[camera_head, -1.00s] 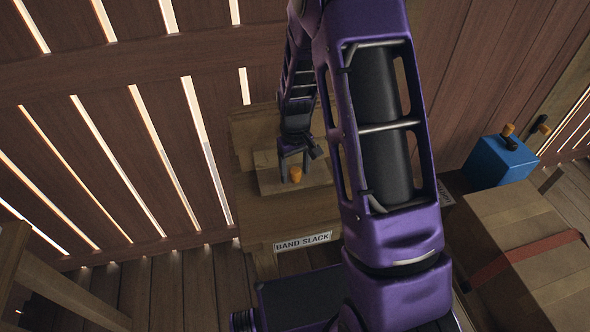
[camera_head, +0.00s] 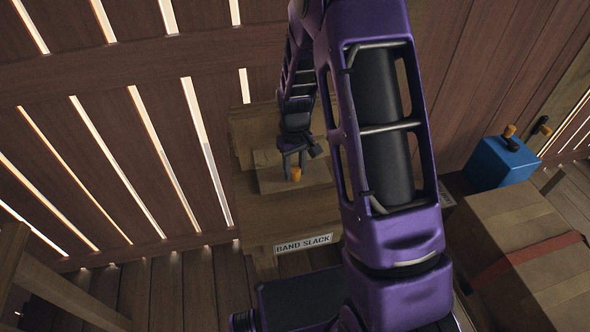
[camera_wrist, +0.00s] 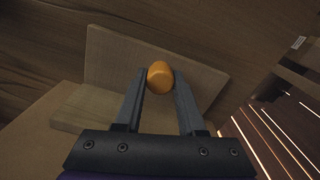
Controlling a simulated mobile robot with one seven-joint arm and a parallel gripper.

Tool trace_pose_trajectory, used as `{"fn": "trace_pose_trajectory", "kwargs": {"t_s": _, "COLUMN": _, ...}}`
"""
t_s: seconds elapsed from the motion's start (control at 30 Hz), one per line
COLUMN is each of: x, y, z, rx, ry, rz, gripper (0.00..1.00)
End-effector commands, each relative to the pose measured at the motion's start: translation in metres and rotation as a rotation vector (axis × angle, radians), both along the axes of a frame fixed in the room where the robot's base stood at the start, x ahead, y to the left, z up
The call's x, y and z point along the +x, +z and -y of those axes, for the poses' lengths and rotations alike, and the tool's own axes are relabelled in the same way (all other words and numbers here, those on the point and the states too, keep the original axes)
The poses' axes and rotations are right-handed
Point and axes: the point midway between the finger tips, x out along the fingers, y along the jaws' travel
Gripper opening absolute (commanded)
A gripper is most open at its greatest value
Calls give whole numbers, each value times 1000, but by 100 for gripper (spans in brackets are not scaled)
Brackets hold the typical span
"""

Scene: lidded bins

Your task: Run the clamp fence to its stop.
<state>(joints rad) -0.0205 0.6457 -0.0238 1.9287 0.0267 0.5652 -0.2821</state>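An orange knob (camera_head: 296,174) stands on a pale wooden block (camera_head: 317,173), which looks like the clamp fence, on a wooden bench (camera_head: 285,215). My gripper (camera_head: 295,168) reaches down to the knob from behind. In the wrist view, the knob (camera_wrist: 160,78) sits between the two fingertips (camera_wrist: 160,80), which appear to touch it on both sides. The fence's track and stop cannot be made out.
A label reading "BAND SLACK" (camera_head: 303,243) is on the bench front. A slatted wooden wall (camera_head: 100,150) stands close behind. At right are a blue box (camera_head: 498,163) with an orange-topped knob and a cardboard box (camera_head: 520,250) with a red band. My arm hides part of the bench's right side.

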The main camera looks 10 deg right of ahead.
Motion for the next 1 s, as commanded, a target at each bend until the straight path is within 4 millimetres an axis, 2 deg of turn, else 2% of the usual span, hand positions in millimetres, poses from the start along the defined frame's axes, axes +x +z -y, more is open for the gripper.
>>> {"fn": "trace_pose_trajectory", "kwargs": {"t_s": 0.03, "x": 0, "y": 0, "z": 0, "rx": 0, "ry": 0, "rz": 0, "gripper": 48}}
{"fn": "trace_pose_trajectory", "kwargs": {"t_s": 0.13, "x": 0, "y": 0, "z": 0, "rx": 0, "ry": 0, "rz": -1, "gripper": 66}}
{"fn": "trace_pose_trajectory", "kwargs": {"t_s": 0.17, "x": 0, "y": 0, "z": 0, "rx": 0, "ry": 0, "rz": -1, "gripper": 69}}
{"fn": "trace_pose_trajectory", "kwargs": {"t_s": 0.43, "x": -1, "y": 1, "z": 0, "rx": -1, "ry": 0, "rz": -2, "gripper": 69}}
{"fn": "trace_pose_trajectory", "kwargs": {"t_s": 0.57, "x": 0, "y": 9, "z": 0, "rx": 0, "ry": 0, "rz": -1, "gripper": 69}}
{"fn": "trace_pose_trajectory", "kwargs": {"t_s": 0.77, "x": 1, "y": 48, "z": 0, "rx": 0, "ry": 0, "rz": 4, "gripper": 69}}
{"fn": "trace_pose_trajectory", "kwargs": {"t_s": 1.0, "x": 0, "y": 108, "z": 0, "rx": 0, "ry": 0, "rz": 4, "gripper": 69}}
